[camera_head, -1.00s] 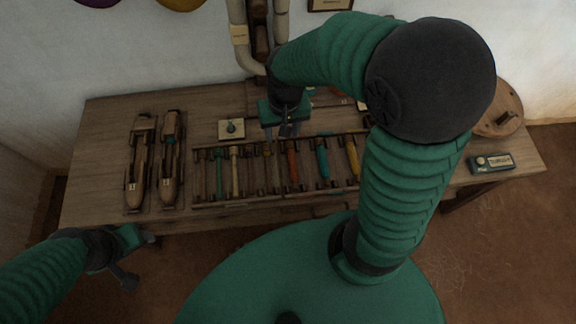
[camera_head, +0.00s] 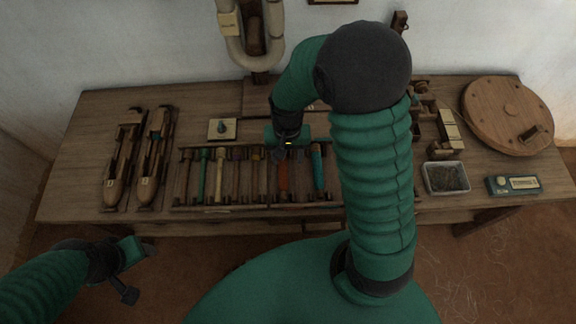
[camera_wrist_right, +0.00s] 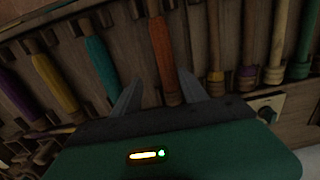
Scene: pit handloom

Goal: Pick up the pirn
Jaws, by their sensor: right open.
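Several pirns with coloured yarn lie side by side in a wooden rack (camera_head: 190,206) on the bench. A red-orange pirn (camera_head: 283,181) lies just below my right gripper (camera_head: 287,152) in the head view. In the right wrist view this pirn (camera_wrist_right: 163,55) runs between the two spread fingers of the open right gripper (camera_wrist_right: 160,95); no grip on it shows. A teal pirn (camera_head: 318,170) lies to its right, with green (camera_head: 202,178) and yellow (camera_head: 220,177) pirns to the left. My left gripper (camera_head: 135,270) hangs off the bench's front left; its jaw state is unclear.
Two wooden shuttles (camera_head: 122,165) lie at the bench's left. A small card with a teal knob (camera_head: 222,129) is behind the rack. At right are a metal tray (camera_head: 446,178), a green box (camera_head: 513,185) and a round wooden disc (camera_head: 507,115). My right arm hides the rack's right end.

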